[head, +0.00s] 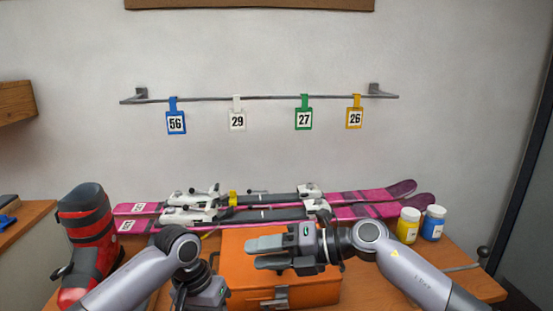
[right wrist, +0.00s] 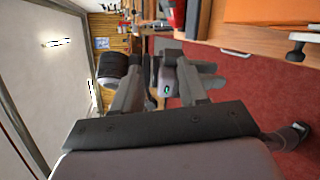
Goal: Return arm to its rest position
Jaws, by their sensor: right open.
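My right gripper (head: 255,254) is open and empty. It points left in the head view, in front of and above the orange box on the bench. In the right wrist view its two fingers (right wrist: 158,84) stand apart, with nothing held between them. Part of my left arm shows beyond them. My left gripper (head: 203,292) is low in the head view, to the left of the right one, with its body beside the orange box. Its fingertips are not clearly seen.
The orange box (head: 320,290) sits on the wooden bench. Pink skis (head: 375,211) lie behind it. A red and black ski boot (head: 88,240) stands left; yellow (head: 408,228) and blue (head: 433,225) jars stand right. A wall rail (head: 270,98) holds several numbered tags.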

